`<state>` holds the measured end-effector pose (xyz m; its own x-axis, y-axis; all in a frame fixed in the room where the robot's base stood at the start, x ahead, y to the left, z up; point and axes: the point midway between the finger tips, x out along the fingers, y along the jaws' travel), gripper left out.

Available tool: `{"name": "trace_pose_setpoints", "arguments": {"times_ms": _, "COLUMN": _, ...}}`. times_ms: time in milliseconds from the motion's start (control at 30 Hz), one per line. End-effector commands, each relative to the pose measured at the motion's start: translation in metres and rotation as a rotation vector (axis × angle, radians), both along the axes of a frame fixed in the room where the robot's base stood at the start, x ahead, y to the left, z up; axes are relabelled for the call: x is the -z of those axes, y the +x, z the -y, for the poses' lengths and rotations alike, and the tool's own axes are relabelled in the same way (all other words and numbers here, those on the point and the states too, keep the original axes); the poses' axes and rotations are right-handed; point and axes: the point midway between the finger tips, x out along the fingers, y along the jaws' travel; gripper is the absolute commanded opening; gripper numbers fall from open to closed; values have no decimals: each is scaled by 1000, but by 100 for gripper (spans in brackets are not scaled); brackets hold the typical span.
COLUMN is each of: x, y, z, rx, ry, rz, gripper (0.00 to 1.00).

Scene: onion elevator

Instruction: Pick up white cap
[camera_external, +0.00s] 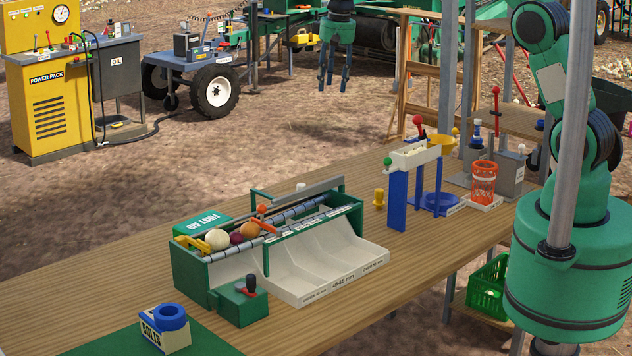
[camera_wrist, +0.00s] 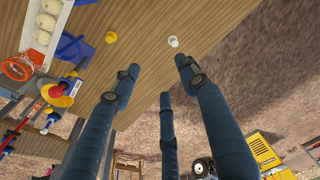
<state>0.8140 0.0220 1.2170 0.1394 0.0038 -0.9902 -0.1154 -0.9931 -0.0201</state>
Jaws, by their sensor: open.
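The white cap (camera_wrist: 173,41) is a small round piece on the wooden table near its far edge, at the top middle of the wrist view. In the external view its top (camera_external: 300,187) shows just behind the sorting rack, whose rail hides its lower part. My gripper (camera_external: 333,86) hangs open with its fingers pointing down, well above and beyond the table's far edge. In the wrist view its dark blue fingers (camera_wrist: 158,85) are spread with nothing between them, and the cap lies beyond the fingertips.
The green and white sorting rack (camera_external: 330,268) with several balls stands in front of the cap. A yellow cap (camera_external: 379,198) stands to its right, near a blue-legged stand (camera_external: 398,200). The orange basket (camera_external: 483,182) is farther right. Bare table lies around the caps.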

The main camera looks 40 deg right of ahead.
Motion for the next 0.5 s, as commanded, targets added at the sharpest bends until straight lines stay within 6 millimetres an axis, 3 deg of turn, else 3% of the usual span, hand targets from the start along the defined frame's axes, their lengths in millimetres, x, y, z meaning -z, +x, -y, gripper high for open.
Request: {"name": "trace_pose_setpoints", "arguments": {"times_ms": 500, "x": 117, "y": 78, "z": -8, "rx": 26, "ry": 1, "rz": -81, "gripper": 44}}
